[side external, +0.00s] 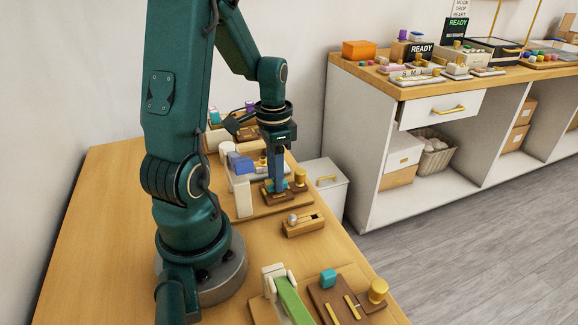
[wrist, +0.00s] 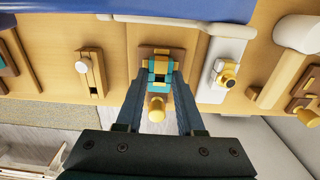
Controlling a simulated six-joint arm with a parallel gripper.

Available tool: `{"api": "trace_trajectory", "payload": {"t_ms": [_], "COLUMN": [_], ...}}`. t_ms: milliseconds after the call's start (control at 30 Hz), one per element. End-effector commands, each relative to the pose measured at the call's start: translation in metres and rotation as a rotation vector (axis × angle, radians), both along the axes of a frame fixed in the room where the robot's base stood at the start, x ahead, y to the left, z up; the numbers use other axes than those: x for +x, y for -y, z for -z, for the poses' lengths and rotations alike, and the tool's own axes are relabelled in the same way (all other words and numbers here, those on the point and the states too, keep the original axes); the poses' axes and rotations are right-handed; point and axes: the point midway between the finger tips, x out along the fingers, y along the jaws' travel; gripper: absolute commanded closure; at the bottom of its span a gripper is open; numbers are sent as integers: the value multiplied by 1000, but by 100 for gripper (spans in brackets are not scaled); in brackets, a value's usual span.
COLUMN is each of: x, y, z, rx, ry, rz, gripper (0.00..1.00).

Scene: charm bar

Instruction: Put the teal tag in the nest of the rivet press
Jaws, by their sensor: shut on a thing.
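My gripper (side external: 277,186) points straight down over a brown block (side external: 284,198) with a brass knob (side external: 300,176), in the middle of the bench. In the wrist view, my gripper (wrist: 160,76) is shut on the teal tag (wrist: 170,79), between its two dark fingers. The tag is low at the block's brass fittings, which partly cover it in this view. I take this block for the rivet press's nest; I cannot tell whether the tag is fully seated. The brass knob (wrist: 157,107) stands just on the near side of the fingers.
A wooden block with a round knob (side external: 304,223) lies in front. A green lever (side external: 292,300) and a teal block (side external: 328,277) are at the front. The left bench is clear.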

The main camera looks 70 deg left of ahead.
Motion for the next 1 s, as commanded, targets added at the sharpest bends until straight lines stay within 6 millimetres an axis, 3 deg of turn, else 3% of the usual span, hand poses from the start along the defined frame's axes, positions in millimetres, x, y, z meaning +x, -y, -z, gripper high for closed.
{"api": "trace_trajectory", "payload": {"t_ms": [1000], "x": [0], "y": [0], "z": [9], "rx": [0], "ry": [0], "rz": [0], "gripper": [100]}}
